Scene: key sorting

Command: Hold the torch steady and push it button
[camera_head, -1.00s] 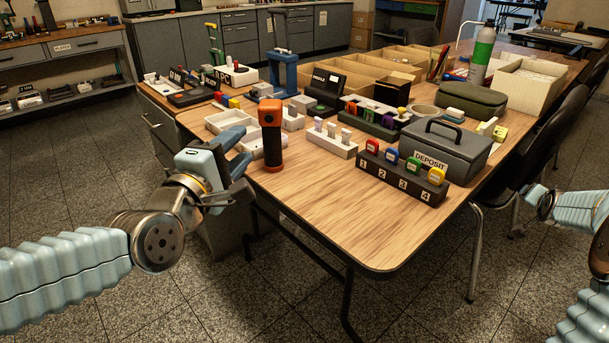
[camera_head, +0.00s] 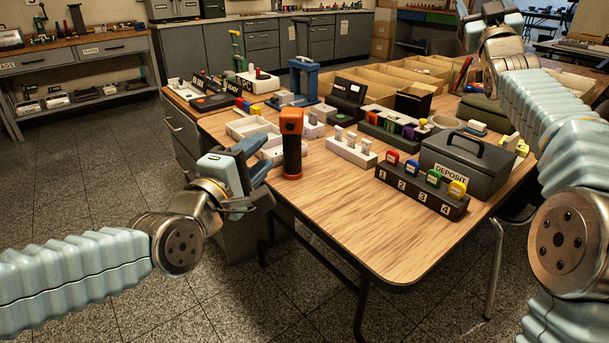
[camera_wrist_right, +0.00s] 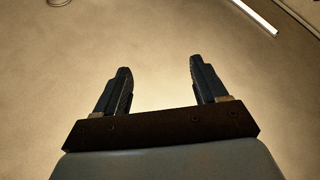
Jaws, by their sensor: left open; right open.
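The torch (camera_head: 292,146) is orange and black and stands upright near the left edge of the wooden table.
The wooden table (camera_head: 345,225) has a clear front area. A numbered key rack (camera_head: 420,188) and a grey deposit box (camera_head: 466,160) stand to the right of the torch. White trays (camera_head: 250,127) lie behind it. A white key holder (camera_head: 350,151) is close on its right.

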